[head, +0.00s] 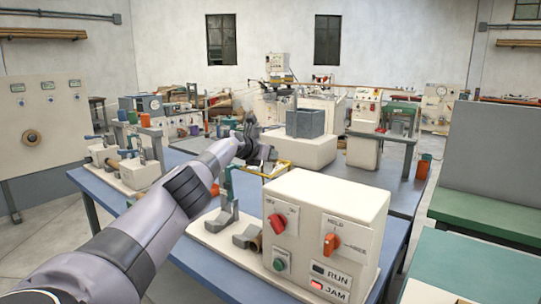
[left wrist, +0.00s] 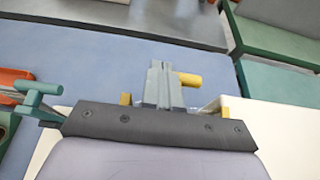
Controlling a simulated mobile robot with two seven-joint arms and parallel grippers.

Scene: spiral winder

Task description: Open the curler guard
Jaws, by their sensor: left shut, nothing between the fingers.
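The winder's cream control box (head: 325,225) stands on the blue bench in the head view. Behind it a thin yellow frame (head: 284,168), which looks like the curler guard, is partly hidden by my left arm and the box. My left gripper (head: 271,154) is just above this frame, shut and empty. In the left wrist view the shut fingers (left wrist: 162,85) point down the bench. A short yellow peg (left wrist: 190,79) lies right beside the fingertips; I cannot tell if they touch. Small yellow pieces show at either side of my gripper's dark palm. My right gripper is out of view.
The box carries a red switch (head: 283,220), an orange knob (head: 331,243), a green button and RUN and JAM labels. A green clamp post (head: 228,190) stands left of the box. A grey block (head: 305,123) sits on a cream base behind.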

